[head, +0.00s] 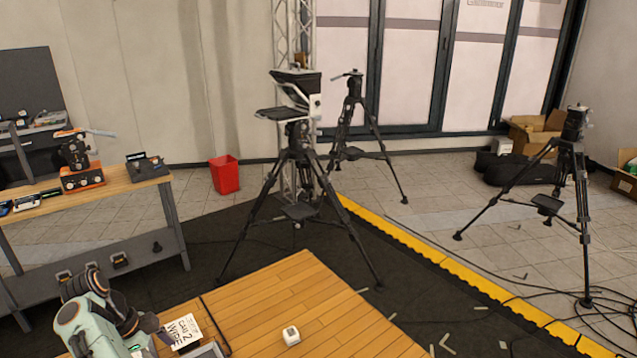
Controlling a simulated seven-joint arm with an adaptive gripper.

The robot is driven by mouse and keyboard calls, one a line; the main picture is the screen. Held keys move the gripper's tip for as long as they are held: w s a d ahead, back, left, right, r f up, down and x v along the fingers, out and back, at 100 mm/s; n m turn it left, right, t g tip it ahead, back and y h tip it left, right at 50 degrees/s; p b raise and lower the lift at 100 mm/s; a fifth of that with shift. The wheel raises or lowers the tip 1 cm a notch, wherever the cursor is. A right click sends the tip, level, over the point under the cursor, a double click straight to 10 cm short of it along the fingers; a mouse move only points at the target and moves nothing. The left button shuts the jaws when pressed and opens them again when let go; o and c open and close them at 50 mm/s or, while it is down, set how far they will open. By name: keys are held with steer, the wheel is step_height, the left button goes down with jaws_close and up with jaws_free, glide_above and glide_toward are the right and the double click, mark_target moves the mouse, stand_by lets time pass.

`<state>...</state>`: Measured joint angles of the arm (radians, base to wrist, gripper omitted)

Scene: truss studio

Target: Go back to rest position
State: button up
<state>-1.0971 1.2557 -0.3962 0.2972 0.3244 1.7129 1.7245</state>
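My arm shows at the lower left, with pale mint links and dark joints, folded over the left end of the wooden table (330,325). My gripper (135,328) seems to be the dark part at the arm's end, close to a white card (184,331) with lettering that reads like "CAM 2 WIDE". Its fingers are not clear, so I cannot tell if they are open or shut or hold anything. A small white cube (291,335) sits on the table, to the right of the card and apart from my arm.
A grey object (208,350) is cut off at the bottom edge beside the card. A tripod with a teleprompter (290,130) stands behind the table. A workbench (120,187) with gear is at the left, a red bin (224,174) behind. The table's right part is clear.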

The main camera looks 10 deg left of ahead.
steer(key=w+d+r+m+y, duration=0.1)
steer(key=w+d+r+m, duration=0.1)
steer(key=w+d+r, duration=0.45)
steer(key=w+d+r+m+y, duration=0.1)
steer(key=w+d+r+m, duration=0.15)
steer(key=d+r, duration=0.65)
steer(key=s+d+r+y, duration=0.15)
steer(key=d+r, duration=0.25)
steer(key=d, duration=0.5)
steer(key=s+d+r+h, duration=0.15)
steer(key=d+r, duration=0.25)
steer(key=d, duration=0.5)
steer(key=s+d+f+n+y, duration=0.1)
steer(key=s+d+n, duration=0.1)
steer(key=s+d, duration=0.35)
steer(key=s+d+f+n, duration=0.1)
steer(key=s+d, duration=0.2)
steer(key=s, duration=0.5)
steer(key=s+a+f+n+g+y, duration=0.1)
steer(key=s+a+f+n+g, duration=0.1)
steer(key=s+f+n, duration=1.1)
step_height(320, 180, down, 3)
steer(key=shift+r+n+g, duration=0.1)
steer(key=shift+n+g, duration=0.3)
steer(key=shift+n, duration=0.75)
